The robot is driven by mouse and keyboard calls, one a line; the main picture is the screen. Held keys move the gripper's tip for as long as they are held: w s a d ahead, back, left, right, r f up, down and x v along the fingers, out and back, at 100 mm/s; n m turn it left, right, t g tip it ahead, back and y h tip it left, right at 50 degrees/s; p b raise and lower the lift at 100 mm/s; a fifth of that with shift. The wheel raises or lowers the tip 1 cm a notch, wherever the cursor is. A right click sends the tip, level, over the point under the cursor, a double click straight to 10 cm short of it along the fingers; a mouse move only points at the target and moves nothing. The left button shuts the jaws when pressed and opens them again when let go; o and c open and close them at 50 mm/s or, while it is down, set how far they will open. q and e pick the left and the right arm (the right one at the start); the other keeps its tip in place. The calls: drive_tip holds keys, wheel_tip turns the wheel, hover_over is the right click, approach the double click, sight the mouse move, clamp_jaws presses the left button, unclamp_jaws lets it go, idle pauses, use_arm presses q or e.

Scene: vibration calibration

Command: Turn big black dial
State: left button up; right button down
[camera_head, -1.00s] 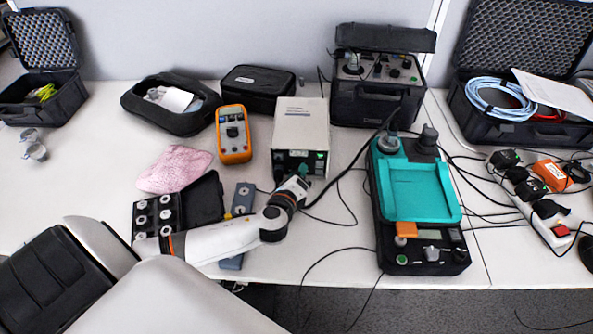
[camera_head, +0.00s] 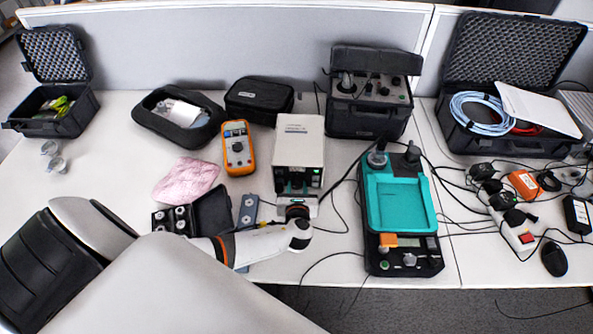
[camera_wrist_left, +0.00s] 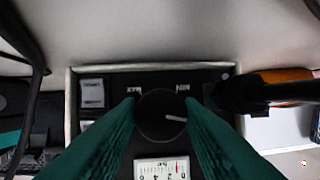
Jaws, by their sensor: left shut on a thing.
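The big black dial (camera_wrist_left: 160,115) with a white pointer line fills the middle of the left wrist view. It sits on the dark front panel of the white box (camera_head: 299,142), above a small white-faced meter (camera_wrist_left: 162,169) in that view. My left gripper (camera_wrist_left: 161,112) has teal fingers on both sides of the dial and is shut on it. In the head view my left gripper (camera_head: 295,187) is at the box's front; the dial is mostly hidden there. My right gripper is not in view.
An orange multimeter (camera_head: 238,148) stands left of the box. The teal-topped device (camera_head: 400,204) is at its right, with loose cables between. A black case (camera_head: 368,112) stands behind. A pink cloth (camera_head: 187,180) and grey strip (camera_head: 247,216) lie on the left.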

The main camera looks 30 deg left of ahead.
use_arm(q)
drive_tip(key=shift+r+m+y+p, duration=0.1)
drive_tip(key=shift+m+y+p, duration=0.4)
drive_tip(key=shift+m+p, duration=0.3)
drive_tip(key=shift+w+d+m+g+y+p, duration=0.1)
drive_tip(key=shift+m+g+y+p, duration=0.25)
drive_tip(key=shift+m+y, duration=0.65)
drive_tip(key=shift+m+h, duration=0.3)
drive_tip(key=shift+m, duration=0.1)
drive_tip(key=o, duration=1)
drive_tip(key=shift+f, duration=0.2)
drive_tip(key=v, duration=1.2)
drive_tip(key=shift+p, duration=0.4)
